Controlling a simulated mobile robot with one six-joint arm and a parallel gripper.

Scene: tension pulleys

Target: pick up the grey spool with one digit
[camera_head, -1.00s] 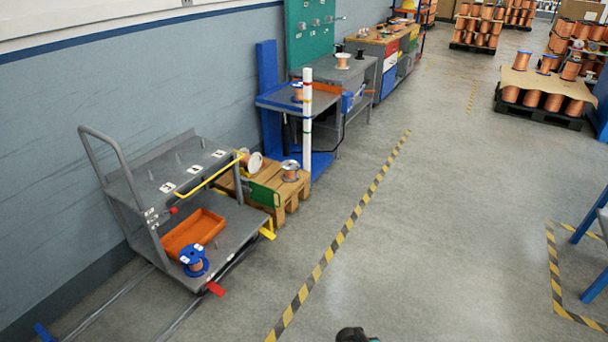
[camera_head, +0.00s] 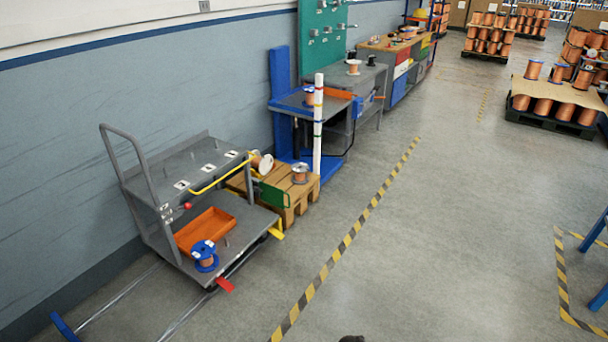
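A grey-rimmed copper spool (camera_head: 300,174) stands upright on the wooden pallet (camera_head: 298,200) beside the trolley. A pale-flanged spool (camera_head: 265,164) lies tipped on its side on the same pallet, near the trolley. Another pale grey spool (camera_head: 353,67) stands on the grey workbench farther back. The digits on these spools are too small to read. My gripper cannot be made out; only a small dark piece, probably of my arm, shows at the bottom edge.
A grey trolley (camera_head: 255,222) holds an orange tray (camera_head: 206,231) and a blue spool (camera_head: 204,256) on its lower deck. A white post (camera_head: 318,125) stands behind the pallet. Open floor (camera_head: 440,230) lies right of the yellow-black line (camera_head: 347,240).

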